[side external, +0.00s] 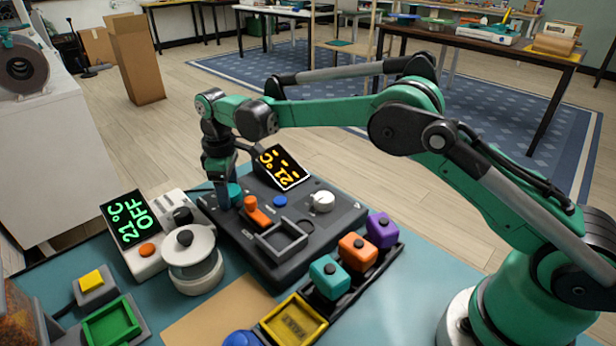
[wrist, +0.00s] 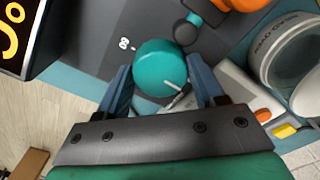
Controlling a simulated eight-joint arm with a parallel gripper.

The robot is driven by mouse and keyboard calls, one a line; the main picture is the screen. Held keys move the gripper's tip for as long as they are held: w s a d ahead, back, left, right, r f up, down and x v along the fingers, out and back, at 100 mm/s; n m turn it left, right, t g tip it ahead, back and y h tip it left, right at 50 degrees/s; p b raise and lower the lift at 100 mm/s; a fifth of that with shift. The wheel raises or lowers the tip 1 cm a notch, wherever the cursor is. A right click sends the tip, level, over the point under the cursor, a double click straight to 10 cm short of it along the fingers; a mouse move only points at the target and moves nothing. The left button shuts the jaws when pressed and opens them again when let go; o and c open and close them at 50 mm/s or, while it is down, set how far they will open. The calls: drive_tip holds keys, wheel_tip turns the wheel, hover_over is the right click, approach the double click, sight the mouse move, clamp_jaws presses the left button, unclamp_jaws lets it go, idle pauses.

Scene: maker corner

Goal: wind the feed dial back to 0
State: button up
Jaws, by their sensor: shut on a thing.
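A round teal dial (wrist: 160,66) with a white pointer line sits on the dark control panel (wrist: 85,55) in the wrist view. The pointer aims toward the right finger side, and a pale mark shows on the panel at the dial's upper left. My gripper (wrist: 163,84) is shut on the dial, one blue finger on each side. In the side view, my gripper (side external: 224,181) reaches down over the teal dial (side external: 236,192) at the left corner of the panel, partly hiding it. No "0" mark can be read.
An orange lever (side external: 257,212) stands close beside the dial. A display (side external: 283,168) reading 21°C rises behind it. The panel also has a white knob (side external: 321,201). A white unit (side external: 140,235) with a lidded pot (side external: 192,260) stands at left. Colored blocks (side external: 330,277) sit in front.

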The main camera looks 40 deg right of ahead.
drive_tip(key=shift+n, duration=0.3)
drive_tip(key=o, duration=1.3)
drive_tip(key=shift+r, duration=2.85)
